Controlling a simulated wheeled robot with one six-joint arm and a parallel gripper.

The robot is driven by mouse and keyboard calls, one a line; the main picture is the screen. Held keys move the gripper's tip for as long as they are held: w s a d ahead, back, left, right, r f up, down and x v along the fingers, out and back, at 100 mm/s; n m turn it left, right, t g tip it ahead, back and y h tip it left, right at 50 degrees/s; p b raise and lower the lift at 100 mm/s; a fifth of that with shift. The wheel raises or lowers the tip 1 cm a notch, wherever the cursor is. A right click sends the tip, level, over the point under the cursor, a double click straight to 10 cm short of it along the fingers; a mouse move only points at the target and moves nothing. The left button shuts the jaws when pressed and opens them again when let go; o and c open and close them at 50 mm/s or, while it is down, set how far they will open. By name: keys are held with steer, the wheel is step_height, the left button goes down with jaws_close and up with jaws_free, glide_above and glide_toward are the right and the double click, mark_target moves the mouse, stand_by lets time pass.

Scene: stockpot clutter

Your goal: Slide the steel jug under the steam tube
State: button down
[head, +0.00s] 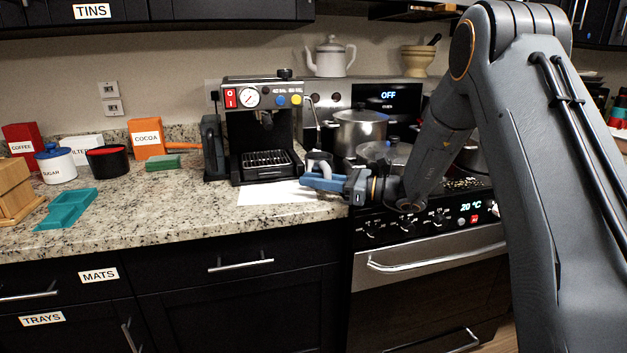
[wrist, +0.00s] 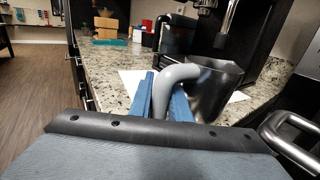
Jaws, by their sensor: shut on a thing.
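The steel jug (head: 318,160) stands on the counter at the right of the espresso machine (head: 262,130), partly behind my gripper in the head view. In the wrist view the jug (wrist: 213,90) shows its steel body and a thick grey handle (wrist: 180,75) towards me. My gripper (head: 322,180) has blue fingers shut on the jug's handle; the fingers also show in the wrist view (wrist: 162,100). The thin steam tube (head: 313,110) hangs at the machine's right side, above and close to the jug. I cannot tell whether its tip is over the jug's mouth.
A white sheet (head: 265,194) lies in front of the machine. The stove with a stockpot (head: 360,130) and a lidded pan (head: 388,152) is close on the right. Counter between is clear.

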steer(key=shift+f, duration=0.15)
steer(key=c, duration=1.6)
jaws_free()
steer(key=shift+p+v, duration=0.8)
steer(key=shift+v, duration=3.7)
